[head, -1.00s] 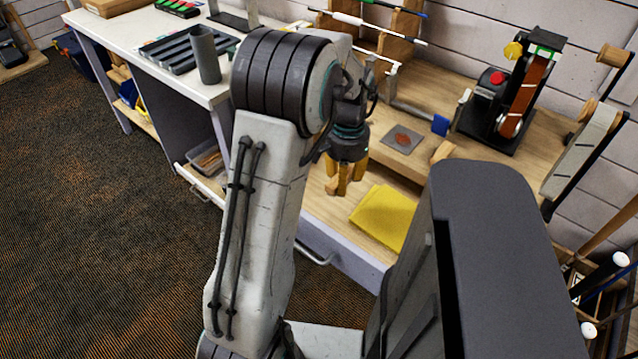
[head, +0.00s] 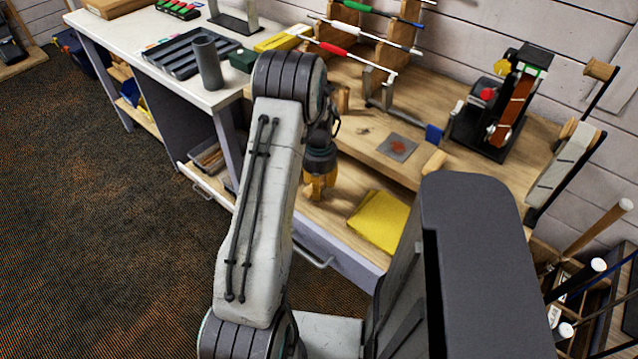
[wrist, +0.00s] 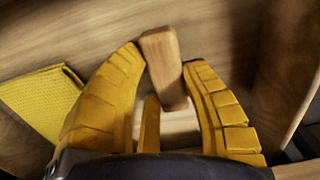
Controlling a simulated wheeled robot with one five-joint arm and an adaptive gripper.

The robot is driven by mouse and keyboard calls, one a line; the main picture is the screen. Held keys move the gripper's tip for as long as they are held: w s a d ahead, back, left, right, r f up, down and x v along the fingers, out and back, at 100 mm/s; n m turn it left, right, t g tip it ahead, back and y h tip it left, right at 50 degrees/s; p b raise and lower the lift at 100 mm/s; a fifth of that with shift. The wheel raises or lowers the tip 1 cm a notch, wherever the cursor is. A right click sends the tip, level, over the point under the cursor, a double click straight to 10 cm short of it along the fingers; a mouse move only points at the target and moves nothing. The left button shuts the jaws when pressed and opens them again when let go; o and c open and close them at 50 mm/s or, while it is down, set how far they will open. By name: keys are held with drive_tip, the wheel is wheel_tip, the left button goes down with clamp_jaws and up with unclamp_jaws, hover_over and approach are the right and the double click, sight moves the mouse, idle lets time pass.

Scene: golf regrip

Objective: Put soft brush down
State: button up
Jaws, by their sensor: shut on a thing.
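My gripper (head: 318,189) is low over the wooden worktop, left of the yellow cloth, in the head view. In the wrist view its yellow fingers (wrist: 160,92) are closed around a wooden block-like piece (wrist: 163,60), which looks like the soft brush's wooden back. The fingers touch it on both sides. Its bristles are not clearly visible; a pale patch shows between the fingers below the wood. In the head view the held piece is hidden by the fingers. I cannot tell whether it touches the wooden surface.
The folded yellow cloth (head: 378,221) lies right of my gripper. A grey plate with a reddish patch (head: 397,147) lies on the raised wooden level behind. A belt sander (head: 492,115) stands back right. A rack holds several club shafts (head: 365,52). Bare wood lies around the gripper.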

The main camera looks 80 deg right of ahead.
drive_tip(key=shift+f+p, duration=0.3)
drive_tip(key=shift+f, duration=0.35)
drive_tip(key=shift+f, duration=0.2)
drive_tip(key=o, duration=1.1)
drive_tip(key=shift+r, duration=0.1)
